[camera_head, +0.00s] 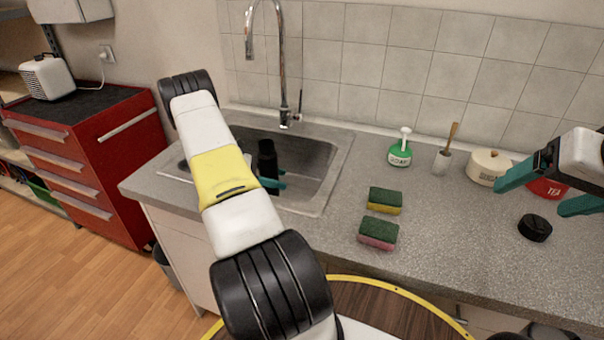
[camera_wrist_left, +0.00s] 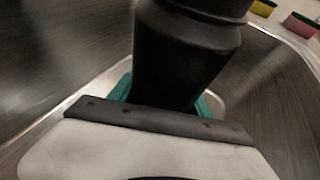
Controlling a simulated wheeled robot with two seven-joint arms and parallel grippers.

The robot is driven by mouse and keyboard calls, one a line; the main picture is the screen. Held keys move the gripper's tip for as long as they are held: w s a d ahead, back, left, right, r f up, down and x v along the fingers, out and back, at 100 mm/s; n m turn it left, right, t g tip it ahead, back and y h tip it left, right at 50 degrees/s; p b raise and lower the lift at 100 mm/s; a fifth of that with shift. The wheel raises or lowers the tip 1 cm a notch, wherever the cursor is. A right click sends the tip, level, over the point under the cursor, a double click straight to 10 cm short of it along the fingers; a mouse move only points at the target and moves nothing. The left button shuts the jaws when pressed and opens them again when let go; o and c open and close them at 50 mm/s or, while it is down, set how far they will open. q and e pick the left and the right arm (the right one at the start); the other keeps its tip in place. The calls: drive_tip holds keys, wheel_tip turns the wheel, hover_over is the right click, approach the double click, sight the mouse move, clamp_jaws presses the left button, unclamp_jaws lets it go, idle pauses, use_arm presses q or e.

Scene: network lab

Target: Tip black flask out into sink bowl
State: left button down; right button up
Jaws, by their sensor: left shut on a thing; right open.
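The black flask (camera_head: 267,160) is inside the sink bowl (camera_head: 318,178) area in the head view, partly hidden by my left arm. My left gripper (camera_head: 272,183) is shut on it with teal fingers, low on the part that shows. In the left wrist view the flask (camera_wrist_left: 185,60) rises dark from between the fingers, with a stepped band near the frame's top. Which end is its mouth, and whether anything runs out, I cannot tell. My right gripper (camera_head: 545,190) is open and empty above the counter at the right.
Two sponges (camera_head: 385,200) (camera_head: 378,233) lie right of the sink. A soap bottle (camera_head: 400,152), a brush holder (camera_head: 443,160), a cream pot (camera_head: 488,166), a red tin (camera_head: 547,188) and a black lid (camera_head: 535,228) are further right.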

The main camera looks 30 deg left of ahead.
sight(273, 152)
use_arm(q)
drive_tip(key=shift+w+a+f+m+y, duration=0.15)
drive_tip(key=shift+a+f+m+y, duration=0.1)
drive_tip(key=shift+f+m+y, duration=0.25)
drive_tip(key=shift+w+a+r+m+t+y, duration=0.1)
drive_tip(key=shift+w+r+m+t+y, duration=0.1)
drive_tip(key=shift+r+m+t, duration=0.2)
drive_tip(key=shift+w+a+r+m+t+y, duration=0.1)
drive_tip(key=shift+r+m+t+y, duration=0.15)
drive_tip(key=shift+m, duration=0.25)
wheel_tip(273, 152, up, 2)
drive_tip(key=shift+a+r+m+t+y, duration=0.1)
drive_tip(key=shift+r+m+t+y, duration=0.05)
drive_tip(key=shift+m+t+y, duration=0.65)
drive_tip(key=shift+w+a+m, duration=0.25)
drive_tip(key=shift+m, duration=0.25)
drive_tip(key=r+m+t, duration=0.1)
drive_tip(key=w+a+r+m+t+y, duration=0.1)
drive_tip(key=r+m, duration=0.1)
drive_tip(key=r+m+t+y, duration=0.1)
drive_tip(key=m+t, duration=0.1)
drive_tip(key=shift+w+a+r+p, duration=0.15)
drive_tip(key=shift+r+p, duration=0.15)
drive_tip(key=shift+r, duration=0.1)
drive_tip(key=shift+r+m+y, duration=0.15)
drive_tip(key=shift+m+y, duration=0.1)
drive_tip(key=shift+m, duration=0.15)
